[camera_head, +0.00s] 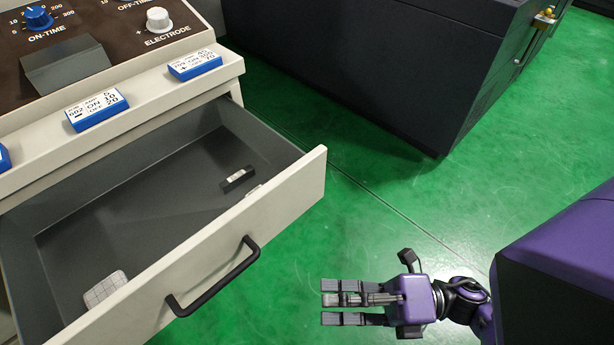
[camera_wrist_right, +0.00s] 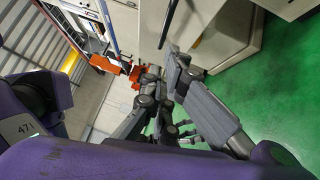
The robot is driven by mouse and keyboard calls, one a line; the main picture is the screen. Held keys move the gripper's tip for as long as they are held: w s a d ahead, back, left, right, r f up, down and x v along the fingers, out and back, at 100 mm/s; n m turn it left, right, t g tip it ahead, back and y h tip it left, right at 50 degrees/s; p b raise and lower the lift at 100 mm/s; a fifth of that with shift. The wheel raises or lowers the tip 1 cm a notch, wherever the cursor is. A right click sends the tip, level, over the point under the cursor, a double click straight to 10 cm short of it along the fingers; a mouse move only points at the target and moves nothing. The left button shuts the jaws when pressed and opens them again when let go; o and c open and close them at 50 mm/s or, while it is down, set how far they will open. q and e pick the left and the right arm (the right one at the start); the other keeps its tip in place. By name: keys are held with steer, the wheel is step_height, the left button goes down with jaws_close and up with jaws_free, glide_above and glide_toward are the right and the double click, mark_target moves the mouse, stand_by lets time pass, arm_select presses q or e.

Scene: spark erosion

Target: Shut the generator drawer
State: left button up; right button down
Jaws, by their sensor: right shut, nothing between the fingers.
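The generator drawer (camera_head: 292,190) stands pulled out of the cream cabinet at the left of the head view. Its front is cream, its inside grey. A black bar handle (camera_head: 213,280) sits on the front. My right gripper (camera_head: 332,301) is shut and empty, right of the handle and apart from it, with its fingers pointing left towards the drawer front. In the right wrist view, the gripper's dark fingers fill the middle, and pale cabinet surfaces show beyond them. My left gripper is not in view.
A small dark block (camera_head: 237,179) and a pale checked pad (camera_head: 105,290) lie inside the drawer. Blue-edged cards (camera_head: 96,110) stand on the ledge above it. A large dark cabinet (camera_head: 370,60) stands at the back. Green floor (camera_head: 345,220) is clear right of the drawer.

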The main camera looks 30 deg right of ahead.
arm_select(q)
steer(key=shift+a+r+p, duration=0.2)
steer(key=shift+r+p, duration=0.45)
steer(key=shift+p, duration=0.2)
arm_select(e)
steer(key=w+a+r, duration=0.2)
steer(key=w+a, duration=0.5)
steer(key=a, duration=0.1)
steer(key=shift+w+a, duration=0.15)
steer(key=shift+a, duration=0.1)
steer(key=w+a+b, duration=0.1)
steer(key=w+a, duration=0.1)
steer(key=w, duration=0.6)
steer(key=w+a+b, duration=0.2)
steer(key=w+a, duration=0.1)
steer(key=w, duration=0.6)
steer(key=w+a+b, duration=0.1)
steer(key=w+a, duration=0.2)
steer(key=w, duration=0.6)
steer(key=shift+w+a+f+b, duration=0.15)
steer(key=shift+w+a+b, duration=0.1)
steer(key=shift+b, duration=0.1)
steer(key=shift+w+a, duration=0.25)
steer(key=shift+w, duration=0.5)
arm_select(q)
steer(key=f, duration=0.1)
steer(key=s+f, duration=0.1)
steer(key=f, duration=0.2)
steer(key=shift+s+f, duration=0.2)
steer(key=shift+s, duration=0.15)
